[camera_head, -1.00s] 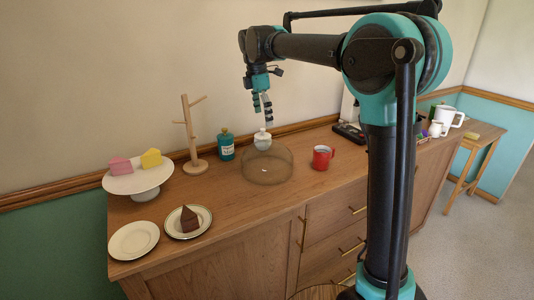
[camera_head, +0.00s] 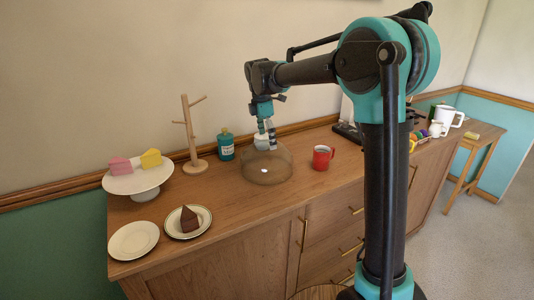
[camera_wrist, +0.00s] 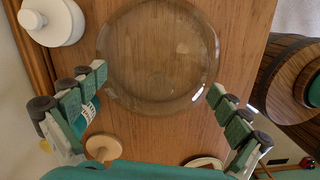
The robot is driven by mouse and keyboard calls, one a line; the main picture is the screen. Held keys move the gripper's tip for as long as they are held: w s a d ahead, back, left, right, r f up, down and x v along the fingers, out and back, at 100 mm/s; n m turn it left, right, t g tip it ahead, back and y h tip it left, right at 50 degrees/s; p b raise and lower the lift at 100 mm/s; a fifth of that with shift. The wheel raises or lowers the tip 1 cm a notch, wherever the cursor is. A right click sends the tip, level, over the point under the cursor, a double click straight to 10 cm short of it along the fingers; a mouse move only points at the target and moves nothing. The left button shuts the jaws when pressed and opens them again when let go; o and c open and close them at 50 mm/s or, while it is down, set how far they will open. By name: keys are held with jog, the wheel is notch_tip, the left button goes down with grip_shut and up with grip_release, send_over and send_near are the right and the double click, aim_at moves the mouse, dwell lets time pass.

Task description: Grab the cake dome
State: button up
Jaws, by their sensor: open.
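The cake dome (camera_head: 266,170) is a clear, brownish glass dome standing on the wooden cabinet top, in the middle of the head view. In the wrist view the dome (camera_wrist: 158,60) fills the upper middle as a large round glass shape, with wood grain showing through it. My gripper (camera_head: 267,142) is at the dome's upper back side in the head view. In the wrist view my gripper (camera_wrist: 158,84) is open and empty, with its fingers spread to the left and right of the dome's lower part. I cannot tell whether a finger touches the glass.
A white jar (camera_wrist: 55,20) stands close behind the dome. A cake stand (camera_head: 125,183) and plates (camera_head: 133,240) stand further left.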

jog(key=shift+c, duration=0.5)
jog(key=shift+s, duration=0.1)
grip_shut()
dwell(0.3)
